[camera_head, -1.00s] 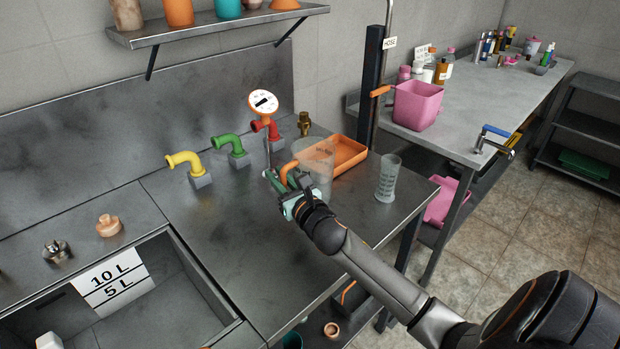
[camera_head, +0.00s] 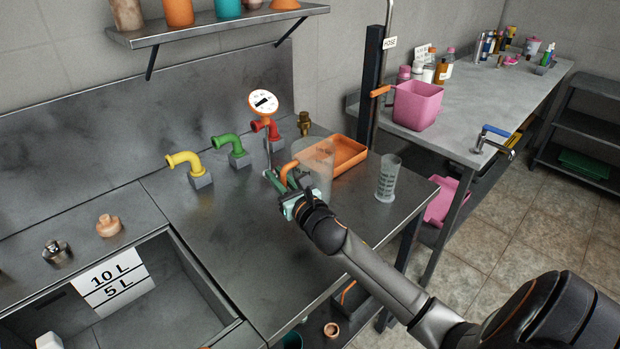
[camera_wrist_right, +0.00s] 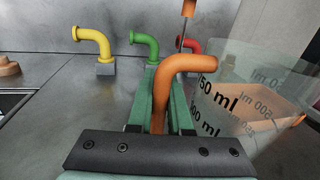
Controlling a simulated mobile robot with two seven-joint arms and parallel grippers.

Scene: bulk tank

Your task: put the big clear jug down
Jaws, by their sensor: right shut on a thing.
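The big clear jug (camera_head: 318,163) has an orange handle (camera_head: 288,172) and stands upright at the steel counter (camera_head: 240,230), in front of the orange tray. I cannot tell whether its base touches the counter. My right gripper (camera_head: 281,183) is shut on the orange handle, on the jug's left side. In the right wrist view the handle (camera_wrist_right: 170,90) runs between the green fingers (camera_wrist_right: 165,105), and the jug's printed ml marks (camera_wrist_right: 225,105) show at the right. The jug's lower part is partly hidden by my gripper. My left gripper is not in view.
An orange tray (camera_head: 348,152) lies behind the jug, and a clear measuring cylinder (camera_head: 388,178) stands to its right. Yellow (camera_head: 185,162), green (camera_head: 230,146) and red (camera_head: 266,130) pipes stand behind. A sink (camera_head: 165,290) is at left. Bare counter lies between sink and jug.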

